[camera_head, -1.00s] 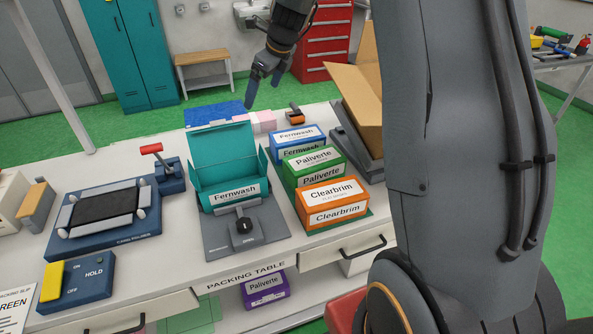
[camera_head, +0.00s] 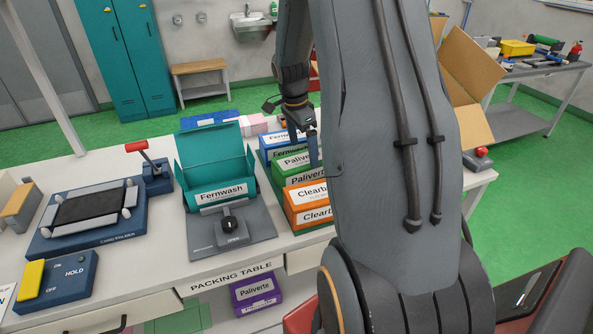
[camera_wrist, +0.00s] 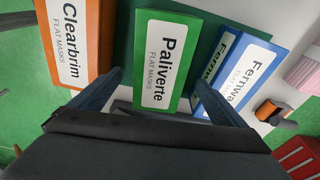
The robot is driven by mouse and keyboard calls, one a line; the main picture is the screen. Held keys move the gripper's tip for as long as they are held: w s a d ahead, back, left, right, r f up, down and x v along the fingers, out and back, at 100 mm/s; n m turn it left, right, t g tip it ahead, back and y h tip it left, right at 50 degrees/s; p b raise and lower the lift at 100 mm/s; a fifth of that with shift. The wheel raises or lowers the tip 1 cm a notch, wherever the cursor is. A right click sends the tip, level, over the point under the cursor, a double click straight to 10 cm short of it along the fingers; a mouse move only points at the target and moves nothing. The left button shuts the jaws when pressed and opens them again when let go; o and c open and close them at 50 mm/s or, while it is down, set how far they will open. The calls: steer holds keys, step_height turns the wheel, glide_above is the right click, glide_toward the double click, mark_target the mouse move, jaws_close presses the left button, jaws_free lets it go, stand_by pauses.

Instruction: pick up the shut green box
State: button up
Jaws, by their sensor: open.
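The shut green box (camera_head: 303,177), labelled Paliverte, stands in the row on the packing table between the orange and blue boxes. My arm partly hides it in the head view. In the wrist view the green box (camera_wrist: 160,62) lies between the two fingers of my gripper (camera_wrist: 158,82). The fingers are open, one on the orange box's side and one on the blue box's side. In the head view my gripper (camera_head: 303,146) points down over the row. I cannot tell whether the fingers touch the box.
The orange Clearbrim box (camera_head: 302,205) and blue Fernwash box (camera_head: 270,142) stand close on either side. An open teal Fernwash box (camera_head: 215,165) is left of the row. An open cardboard carton (camera_head: 470,65) is behind my arm. A purple box (camera_head: 256,294) is below the table.

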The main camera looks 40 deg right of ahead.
mark_target(303, 158)
steer(key=shift+w+d+f+p, duration=0.1)
steer(key=shift+f+p, duration=0.5)
steer(key=shift+f, duration=0.8)
steer(key=shift+w+d+f+p, duration=0.1)
steer(key=shift+f+p, duration=0.45)
steer(key=shift+f, duration=0.8)
steer(key=c, duration=1.2)
steer(key=shift+c, duration=0.4)
steer(key=shift+r, duration=0.1)
